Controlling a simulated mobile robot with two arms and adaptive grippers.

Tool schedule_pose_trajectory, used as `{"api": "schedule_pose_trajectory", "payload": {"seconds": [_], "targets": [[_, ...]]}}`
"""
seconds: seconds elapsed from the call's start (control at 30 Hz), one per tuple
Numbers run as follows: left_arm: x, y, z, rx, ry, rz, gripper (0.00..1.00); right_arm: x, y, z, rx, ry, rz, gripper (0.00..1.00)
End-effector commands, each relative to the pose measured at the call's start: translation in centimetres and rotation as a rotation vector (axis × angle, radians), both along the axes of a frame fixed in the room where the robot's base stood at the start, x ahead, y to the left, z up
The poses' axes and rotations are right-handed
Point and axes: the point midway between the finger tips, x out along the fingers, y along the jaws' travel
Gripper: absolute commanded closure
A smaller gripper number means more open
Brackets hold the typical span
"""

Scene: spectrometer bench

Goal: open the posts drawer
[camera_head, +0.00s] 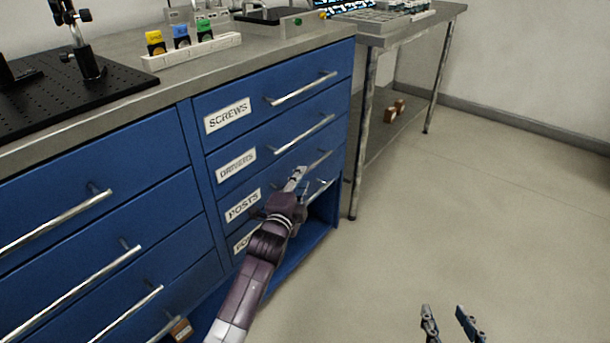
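The posts drawer (262,195) is the third one down in the right column of the blue cabinet, with a white POSTS label (243,205). Its front looks flush with the drawers above. Its silver bar handle (321,160) shows to the right of my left gripper (299,181). This gripper is in front of the drawer, by the left part of the handle. Whether its fingers are around the bar or touching it is unclear. My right gripper (454,322) is low at the bottom right over the floor, fingers apart and empty, far from the cabinet.
The SCREWS drawer (275,97) and a second labelled drawer (280,140) sit above. A bottom drawer's label is partly hidden by my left arm. A metal table (410,32) stands to the right. The floor (490,210) in front is clear.

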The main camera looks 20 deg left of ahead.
Motion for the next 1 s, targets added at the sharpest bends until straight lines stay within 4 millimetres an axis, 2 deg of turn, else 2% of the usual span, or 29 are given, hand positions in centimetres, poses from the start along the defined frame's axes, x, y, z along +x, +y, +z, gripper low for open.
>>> {"api": "schedule_pose_trajectory", "payload": {"seconds": [0.2, 0.43, 0.6, 0.83, 1.0], "targets": [[2.4, 0.1, -0.3, -0.003, 0.000, 0.000, 0.74, 1.9, 1.0, 3.9, 0.047, -0.193, 0.012, 0.60], [3.9, 0.1, -0.4, -0.003, 0.001, 0.000, 0.74, 2.6, 1.6, 6.9, 0.079, -0.323, 0.021, 0.60], [4.2, 0.2, -0.4, -0.003, 0.001, 0.000, 0.74, 2.7, 1.7, 7.7, 0.088, -0.356, 0.023, 0.60], [4.2, 0.2, -0.4, -0.003, 0.001, 0.000, 0.74, 2.7, 1.7, 7.8, 0.088, -0.358, 0.023, 0.60], [4.2, 0.1, -0.4, -0.002, 0.001, 0.000, 0.93, 2.7, 1.7, 7.7, 0.088, -0.357, 0.022, 0.60]]}}
